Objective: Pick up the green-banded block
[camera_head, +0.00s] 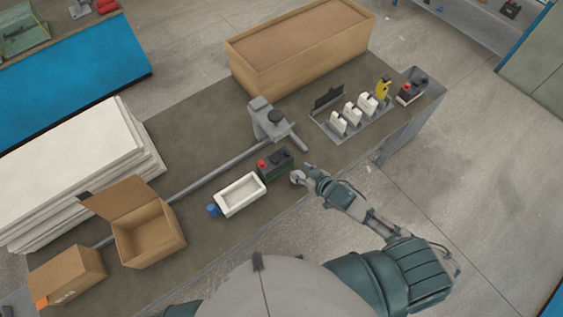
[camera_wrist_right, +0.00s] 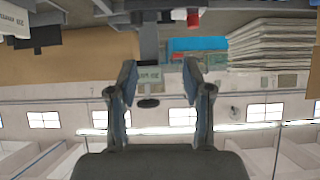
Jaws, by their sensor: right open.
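A dark block (camera_head: 275,164) with a greenish band and a red cap stands upright on the workbench near its front edge in the head view. My right gripper (camera_head: 302,172) is just right of it, apart from it, with its fingers toward the bench. In the right wrist view, my right gripper (camera_wrist_right: 160,78) is open, with nothing between its fingers. A dark shape with a red part (camera_wrist_right: 193,17) shows at the top of that view; I cannot tell if it is the same block. My left gripper is not in view.
A white tray (camera_head: 224,208) and a blue cap-like object (camera_head: 213,210) are left of the block. A grey clamp-like fixture (camera_head: 268,119) stands behind it. White bottles (camera_head: 352,112) and another dark red-capped block (camera_head: 411,91) are farther right. Cardboard boxes (camera_head: 148,243) stand at left.

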